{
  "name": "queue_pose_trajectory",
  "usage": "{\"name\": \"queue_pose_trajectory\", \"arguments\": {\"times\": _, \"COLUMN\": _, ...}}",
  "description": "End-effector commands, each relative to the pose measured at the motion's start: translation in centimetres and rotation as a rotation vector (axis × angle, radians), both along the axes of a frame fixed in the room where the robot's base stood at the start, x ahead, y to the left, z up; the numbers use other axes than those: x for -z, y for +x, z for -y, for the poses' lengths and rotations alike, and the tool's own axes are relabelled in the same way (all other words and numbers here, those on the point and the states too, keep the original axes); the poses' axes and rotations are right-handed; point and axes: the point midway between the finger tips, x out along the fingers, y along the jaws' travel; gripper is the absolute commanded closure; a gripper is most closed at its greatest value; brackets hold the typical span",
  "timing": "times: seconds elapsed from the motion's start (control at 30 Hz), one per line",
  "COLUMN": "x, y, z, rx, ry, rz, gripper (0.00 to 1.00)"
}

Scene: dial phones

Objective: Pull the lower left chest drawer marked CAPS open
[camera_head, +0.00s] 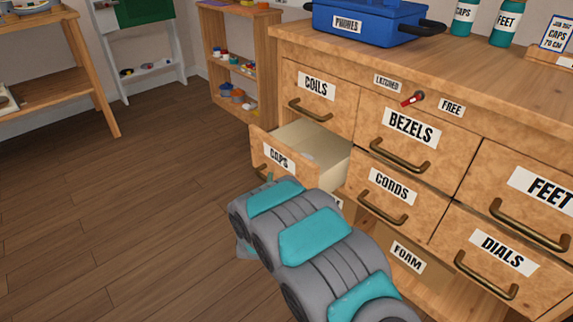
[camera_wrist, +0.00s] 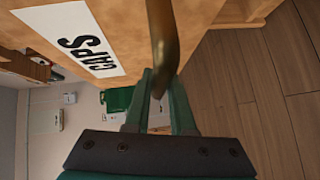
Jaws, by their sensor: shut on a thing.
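The CAPS drawer (camera_head: 282,165) is below the COILS drawer at the left of the wooden chest and stands partly open, its pale inside showing. Its CAPS label also shows in the wrist view (camera_wrist: 73,40). My gripper (camera_wrist: 160,82) is shut on the drawer's brass handle (camera_wrist: 163,40), with one finger on each side of it. In the head view my grey and teal arm reaches to the drawer front and hides the gripper and most of the handle.
The chest (camera_head: 470,65) has other shut drawers, among them BEZELS (camera_head: 405,135) and CORDS (camera_head: 385,195). A red latch lever (camera_head: 412,99) sits between the LATCHED and FREE labels. A blue PHONES box (camera_head: 370,22) stands on top. The wooden floor (camera_head: 130,220) to the left is clear.

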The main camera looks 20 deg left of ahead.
Motion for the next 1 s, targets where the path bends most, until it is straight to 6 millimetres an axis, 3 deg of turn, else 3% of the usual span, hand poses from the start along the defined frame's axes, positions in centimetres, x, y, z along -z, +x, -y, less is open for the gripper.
{"name": "queue_pose_trajectory", "arguments": {"times": 0.03, "x": -0.3, "y": -1.6, "z": -0.8, "rx": -0.008, "ry": -0.004, "rz": -0.003, "gripper": 1.0}}
{"name": "queue_pose_trajectory", "arguments": {"times": 0.2, "x": -0.2, "y": -5.7, "z": -2.5, "rx": -0.007, "ry": -0.003, "rz": -0.001, "gripper": 1.0}}
{"name": "queue_pose_trajectory", "arguments": {"times": 0.5, "x": -0.2, "y": -10.7, "z": -4.5, "rx": -0.004, "ry": -0.001, "rz": 0.0, "gripper": 1.0}}
{"name": "queue_pose_trajectory", "arguments": {"times": 0.7, "x": 0.0, "y": -12.4, "z": -5.2, "rx": -0.003, "ry": -0.001, "rz": 0.0, "gripper": 1.0}}
{"name": "queue_pose_trajectory", "arguments": {"times": 1.0, "x": 0.1, "y": -12.8, "z": -5.4, "rx": -0.001, "ry": 0.0, "rz": -0.001, "gripper": 1.0}}
